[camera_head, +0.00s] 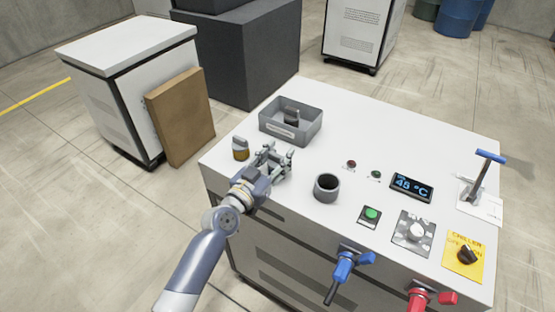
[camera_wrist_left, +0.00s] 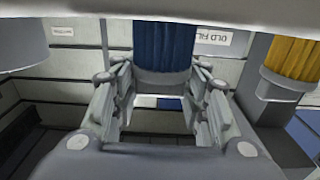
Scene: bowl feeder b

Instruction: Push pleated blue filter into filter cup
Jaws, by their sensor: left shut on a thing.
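The pleated blue filter (camera_wrist_left: 165,45) with a grey end shows between the fingers of my left gripper in the left wrist view. My left gripper (camera_head: 274,160) is shut on it, over the left part of the white machine top. The filter's blue pleats cannot be made out in the head view. The grey filter cup (camera_head: 327,187) stands upright to the right of the gripper, apart from it, with its dark opening facing up. My right gripper is not in view.
A yellow filter (camera_head: 240,148) stands just left of the gripper; it also shows in the left wrist view (camera_wrist_left: 292,60). A grey tray (camera_head: 272,129) with a dark object inside lies behind. Buttons, a display (camera_head: 411,187) and a blue-handled lever (camera_head: 490,156) are to the right.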

